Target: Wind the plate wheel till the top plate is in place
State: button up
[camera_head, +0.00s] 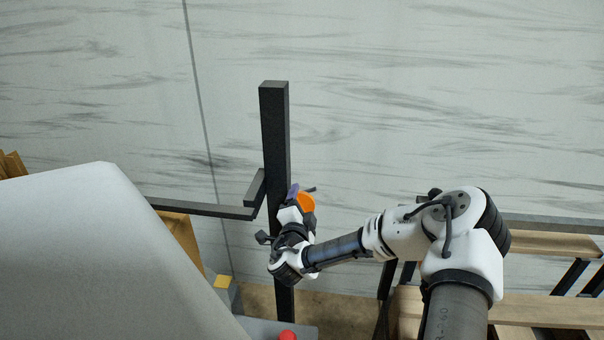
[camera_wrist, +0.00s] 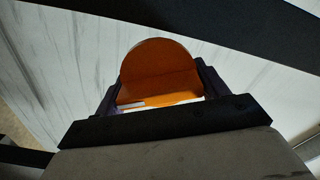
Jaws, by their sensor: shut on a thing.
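An orange round disc (camera_head: 307,202), which looks like the plate wheel, sits beside the dark upright post. My gripper (camera_head: 298,203) is at the disc, with my arm reaching in from the right. In the wrist view the orange disc (camera_wrist: 160,68) stands between the two dark fingers of my gripper (camera_wrist: 158,88), which are shut on it. A small purple part (camera_head: 293,191) and a short dark stub show next to the disc in the head view. My gripper hides part of the wheel and its mounting. I cannot make out the top plate in either view.
The tall dark post (camera_head: 275,130) carries a grey side bar (camera_head: 205,208) running left. A large pale grey housing (camera_head: 90,250) fills the lower left. A red knob (camera_head: 287,335) is at the bottom edge. Wooden slats (camera_head: 540,311) lie at lower right. A marbled wall stands behind.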

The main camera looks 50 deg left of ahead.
jog(key=shift+n, duration=1.1)
jog(key=o, duration=0.9)
jog(key=shift+s, duration=0.1)
jog(key=b+v, duration=0.2)
jog(key=v, duration=0.5)
jog(key=shift+d+b, duration=0.2)
jog(key=shift+b, duration=0.15)
jog(key=shift+s, duration=0.15)
